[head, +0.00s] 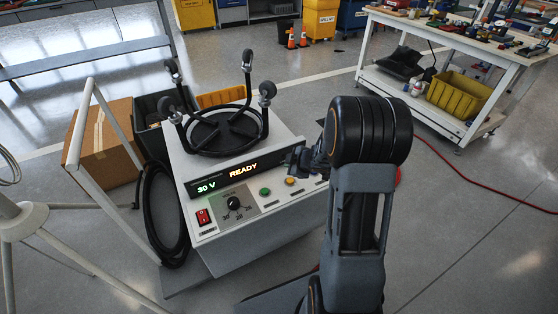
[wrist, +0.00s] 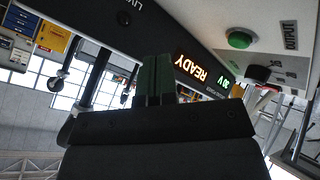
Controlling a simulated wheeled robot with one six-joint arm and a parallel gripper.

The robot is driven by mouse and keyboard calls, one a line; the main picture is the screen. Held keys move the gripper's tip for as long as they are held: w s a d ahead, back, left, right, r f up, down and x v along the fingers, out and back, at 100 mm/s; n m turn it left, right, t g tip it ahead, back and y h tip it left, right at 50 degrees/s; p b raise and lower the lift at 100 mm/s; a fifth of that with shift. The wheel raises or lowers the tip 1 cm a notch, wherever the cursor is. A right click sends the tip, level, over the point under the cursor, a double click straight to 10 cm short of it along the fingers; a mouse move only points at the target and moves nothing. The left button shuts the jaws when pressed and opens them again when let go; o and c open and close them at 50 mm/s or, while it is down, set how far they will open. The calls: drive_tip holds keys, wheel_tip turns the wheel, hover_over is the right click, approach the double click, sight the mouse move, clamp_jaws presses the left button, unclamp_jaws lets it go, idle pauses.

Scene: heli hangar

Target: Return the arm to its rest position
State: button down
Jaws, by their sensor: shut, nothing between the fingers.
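My arm rises in the front of the head view, bent over at a thick dark joint. My gripper (head: 305,160) is small and partly hidden there, close in front of the right part of a white power unit's panel (head: 262,205). In the wrist view its two fingers (wrist: 154,78) are together with nothing between them. The unit's display (head: 222,178) reads "30 V" and "READY"; it shows inverted in the wrist view (wrist: 200,72). A green button (head: 265,191), a yellow button (head: 290,181), a black knob (head: 233,203) and a red switch (head: 203,217) are on the panel.
A cardboard box (head: 103,140) and white frame (head: 80,130) stand left. A white workbench (head: 455,45) with a yellow bin (head: 458,94) stands back right. A red cable (head: 465,183) crosses open floor.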

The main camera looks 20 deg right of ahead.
drive_tip(key=s+r+m+h+p, duration=0.25)
drive_tip(key=r+p, duration=0.55)
drive_tip(key=r, duration=0.6)
drive_tip(key=s+r+m+h+p, duration=0.2)
drive_tip(key=r+m+h+p, duration=0.15)
drive_tip(key=r+p, duration=0.8)
drive_tip(key=s+a+r+m+g+y+p, duration=0.1)
drive_tip(key=s+a+r+m+p, duration=0.1)
drive_tip(key=r, duration=0.5)
drive_tip(key=s+a+r+m+g+y+p, duration=0.1)
drive_tip(key=s+a+r+m+g+p, duration=0.1)
drive_tip(key=s+a+r+p, duration=0.3)
drive_tip(key=s+a+r+m+g+y+p, duration=0.1)
drive_tip(key=s+a+r+m+g+p, duration=0.1)
drive_tip(key=s+r+p, duration=0.4)
drive_tip(key=s+a+r, duration=0.1)
drive_tip(key=s+r, duration=0.2)
drive_tip(key=s, duration=0.1)
drive_tip(key=shift+a, duration=0.3)
drive_tip(key=shift+s, duration=0.15)
